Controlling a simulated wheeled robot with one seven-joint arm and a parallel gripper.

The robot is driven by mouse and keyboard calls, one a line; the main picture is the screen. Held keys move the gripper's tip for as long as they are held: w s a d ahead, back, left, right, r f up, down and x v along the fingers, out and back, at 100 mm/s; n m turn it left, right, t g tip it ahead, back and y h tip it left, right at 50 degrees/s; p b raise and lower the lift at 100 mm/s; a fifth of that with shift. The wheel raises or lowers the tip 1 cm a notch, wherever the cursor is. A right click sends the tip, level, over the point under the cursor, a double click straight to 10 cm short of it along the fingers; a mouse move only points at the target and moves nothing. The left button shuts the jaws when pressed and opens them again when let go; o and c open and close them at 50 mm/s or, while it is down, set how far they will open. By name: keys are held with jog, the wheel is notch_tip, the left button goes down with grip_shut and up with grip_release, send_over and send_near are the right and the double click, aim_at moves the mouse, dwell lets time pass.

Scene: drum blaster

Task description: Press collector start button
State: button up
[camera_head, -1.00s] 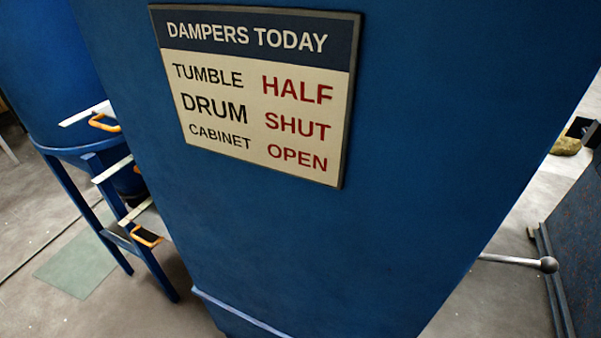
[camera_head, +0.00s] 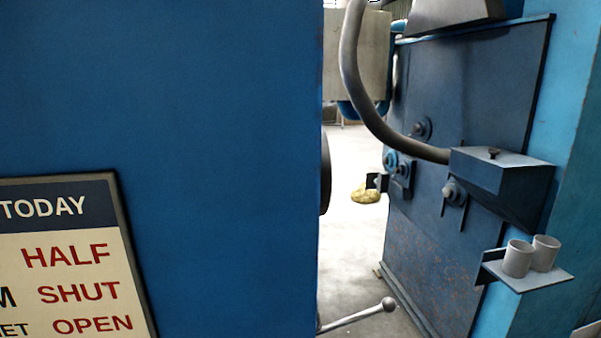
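No collector start button can be made out in the camera_head view. A large blue panel (camera_head: 220,120) fills the left half of the view and hides what lies behind it. A sign (camera_head: 75,265) on it is cut off by the left edge; it shows TODAY, HALF, SHUT and OPEN. My gripper is not in view.
A lever with a ball end (camera_head: 355,316) sticks out from behind the panel. A blue machine (camera_head: 450,120) stands at right, with a hose (camera_head: 362,85), a box (camera_head: 500,180) and a shelf (camera_head: 545,278) holding two cups (camera_head: 518,258). Floor (camera_head: 350,235) shows between.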

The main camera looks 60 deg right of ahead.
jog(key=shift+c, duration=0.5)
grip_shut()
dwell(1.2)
